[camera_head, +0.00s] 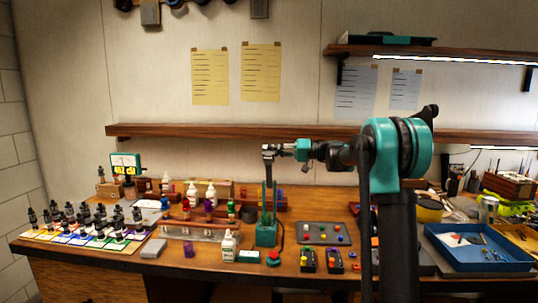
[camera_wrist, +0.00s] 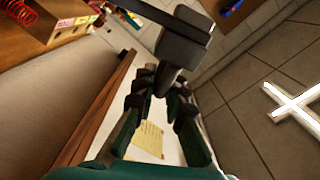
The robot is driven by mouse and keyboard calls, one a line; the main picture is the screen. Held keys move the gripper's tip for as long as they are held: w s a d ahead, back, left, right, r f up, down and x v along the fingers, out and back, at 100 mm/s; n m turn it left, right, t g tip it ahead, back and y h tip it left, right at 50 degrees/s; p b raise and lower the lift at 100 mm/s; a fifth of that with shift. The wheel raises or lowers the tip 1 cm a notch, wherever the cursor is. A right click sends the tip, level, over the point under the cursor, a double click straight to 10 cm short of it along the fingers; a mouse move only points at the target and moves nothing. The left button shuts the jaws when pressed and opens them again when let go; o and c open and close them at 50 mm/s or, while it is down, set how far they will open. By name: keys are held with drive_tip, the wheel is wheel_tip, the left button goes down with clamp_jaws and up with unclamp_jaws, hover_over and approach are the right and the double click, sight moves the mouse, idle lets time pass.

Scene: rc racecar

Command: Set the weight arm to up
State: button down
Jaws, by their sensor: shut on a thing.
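The teal stand (camera_head: 266,235) rises from the workbench near the middle of the head view, with thin upright posts. At the top of the posts is a dark grey block, which I take for the head of the weight arm (camera_head: 267,157). My gripper (camera_head: 282,149) reaches it from the right at that height. In the wrist view the dark block (camera_wrist: 185,42) and its bar are large and close. Its tapered end lies between the fingertips of my gripper (camera_wrist: 160,82), which are shut on it. The arm's lower part is too small to make out.
Dropper bottles (camera_head: 231,211) stand left of the stand, with a white bottle (camera_head: 228,247) close in front. A grey tray (camera_head: 325,233) with coloured pieces lies to the right. A wooden shelf (camera_head: 220,131) runs along the wall behind. A blue tray (camera_head: 480,250) sits far right.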

drive_tip(key=w+f+m, duration=0.2)
drive_tip(key=w+m, duration=0.2)
drive_tip(key=w, duration=0.2)
drive_tip(key=shift+d+f, duration=0.2)
drive_tip(key=shift+f, duration=0.1)
idle(0.3)
drive_tip(key=c, duration=1.7)
unclamp_jaws()
drive_tip(key=shift+o, duration=0.5)
